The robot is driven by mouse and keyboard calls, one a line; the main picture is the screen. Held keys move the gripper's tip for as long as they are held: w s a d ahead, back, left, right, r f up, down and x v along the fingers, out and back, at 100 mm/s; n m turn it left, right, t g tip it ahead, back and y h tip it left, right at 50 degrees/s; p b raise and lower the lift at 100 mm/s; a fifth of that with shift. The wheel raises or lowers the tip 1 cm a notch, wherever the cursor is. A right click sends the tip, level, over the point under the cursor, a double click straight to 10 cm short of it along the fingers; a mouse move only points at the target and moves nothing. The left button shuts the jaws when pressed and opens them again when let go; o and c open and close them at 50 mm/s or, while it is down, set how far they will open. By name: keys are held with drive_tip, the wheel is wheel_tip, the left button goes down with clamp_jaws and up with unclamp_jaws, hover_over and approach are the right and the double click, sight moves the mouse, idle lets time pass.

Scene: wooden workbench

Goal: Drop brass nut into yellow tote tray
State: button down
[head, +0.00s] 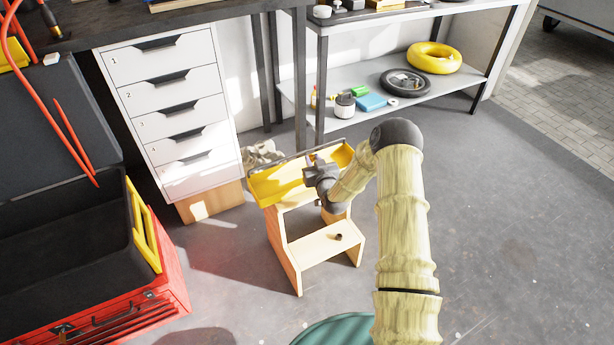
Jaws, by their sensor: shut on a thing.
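The yellow tote tray (272,186) sits on top of a small light wooden step stool (291,262). My gripper (311,160) is at the tray, over its middle as seen from here, and covers part of it. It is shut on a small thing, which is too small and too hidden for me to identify. A small dark brown round piece (338,237) lies on the stool's lower step. I cannot tell whether the brass nut is that piece or the thing in my gripper.
A white drawer cabinet (166,92) stands behind left, and a red toolbox (110,318) is at the lower left. A grey shelf (440,82) holds a yellow ring (434,58), a black ring and small items. The floor to the right is clear.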

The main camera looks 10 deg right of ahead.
drive_tip(key=shift+f, duration=0.15)
drive_tip(key=c, duration=1.2)
unclamp_jaws()
drive_tip(key=shift+s, duration=0.1)
drive_tip(key=p+v, duration=0.3)
drive_tip(key=v, duration=1.4)
drive_tip(key=shift+s+f, duration=0.1)
drive_tip(key=shift+s, duration=0.05)
